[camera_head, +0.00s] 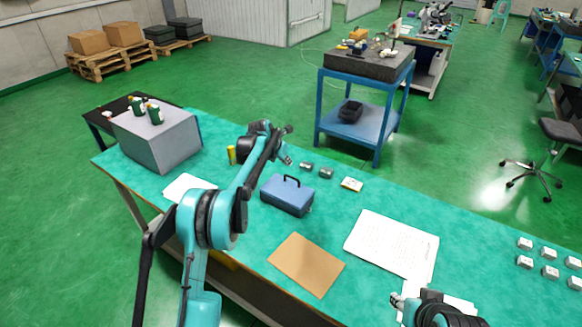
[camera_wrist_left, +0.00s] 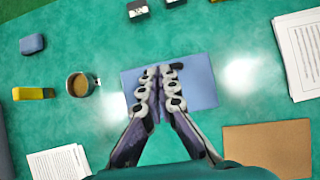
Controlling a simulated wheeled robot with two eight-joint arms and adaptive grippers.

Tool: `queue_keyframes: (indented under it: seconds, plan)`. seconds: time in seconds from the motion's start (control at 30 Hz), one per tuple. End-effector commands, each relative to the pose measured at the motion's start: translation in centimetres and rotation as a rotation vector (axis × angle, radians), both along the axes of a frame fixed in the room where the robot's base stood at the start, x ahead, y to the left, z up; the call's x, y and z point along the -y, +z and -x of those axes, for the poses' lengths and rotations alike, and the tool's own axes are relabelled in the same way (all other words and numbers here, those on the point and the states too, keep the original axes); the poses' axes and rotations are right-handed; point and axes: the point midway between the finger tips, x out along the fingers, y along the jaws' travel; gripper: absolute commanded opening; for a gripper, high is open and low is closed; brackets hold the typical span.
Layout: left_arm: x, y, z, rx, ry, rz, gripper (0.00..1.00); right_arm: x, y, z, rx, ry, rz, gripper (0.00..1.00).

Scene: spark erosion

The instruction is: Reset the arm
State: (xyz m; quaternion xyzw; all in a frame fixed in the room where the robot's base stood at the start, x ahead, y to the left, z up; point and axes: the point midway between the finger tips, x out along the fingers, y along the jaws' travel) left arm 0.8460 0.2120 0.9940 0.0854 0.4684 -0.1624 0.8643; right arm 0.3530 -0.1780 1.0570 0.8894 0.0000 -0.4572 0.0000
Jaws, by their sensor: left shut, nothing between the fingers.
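My left gripper (camera_head: 287,160) is over the green table, above and behind the blue toolbox (camera_head: 288,196) in the head view. In the left wrist view its fingers (camera_wrist_left: 160,74) are together with nothing between them, and the blue toolbox (camera_wrist_left: 203,88) lies beneath, partly hidden by them. My right gripper (camera_head: 398,299) shows only in part at the bottom edge of the head view, low over the table near white papers; its finger state is unclear.
A brown board (camera_head: 306,264) and printed sheets (camera_head: 391,246) lie on the table. A grey box (camera_head: 158,140) stands at its left end. The left wrist view shows a cup of brown liquid (camera_wrist_left: 79,84) and a yellow object (camera_wrist_left: 33,93). Several small white boxes sit at the right.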

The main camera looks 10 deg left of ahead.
Motion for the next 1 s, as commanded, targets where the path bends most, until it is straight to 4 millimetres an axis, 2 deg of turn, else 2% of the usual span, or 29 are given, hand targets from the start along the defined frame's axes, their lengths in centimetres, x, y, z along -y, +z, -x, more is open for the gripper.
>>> queue_keyframes:
  seconds: [0.1,0.37,0.47,0.57,0.7,0.8,1.0]
  plan:
    - [-0.4,1.4,0.9,0.0,0.0,0.0,0.0,0.0,0.0,0.0,0.0,0.0,0.0,0.38]
    - [-0.5,2.6,1.6,0.002,-0.011,-0.008,0.0,0.0,0.0,0.0,0.0,0.0,0.0,0.38]
    - [-0.2,3.9,2.8,0.02,-0.078,-0.057,0.0,0.0,-0.1,0.0,0.0,0.0,0.0,0.38]
    - [0.4,6.3,5.4,0.056,-0.223,-0.161,0.0,0.0,-0.2,0.0,0.0,0.0,0.0,0.38]
    - [1.4,10.0,11.1,0.119,-0.506,-0.366,0.0,0.0,-0.4,0.0,0.0,0.0,0.0,0.38]
    - [2.0,12.0,15.6,0.161,-0.717,-0.519,0.0,0.0,-0.5,0.0,0.0,0.0,0.0,0.38]
    - [3.0,13.8,25.3,0.229,-1.143,-0.82,0.0,0.0,-0.7,0.0,0.0,0.0,0.0,0.38]
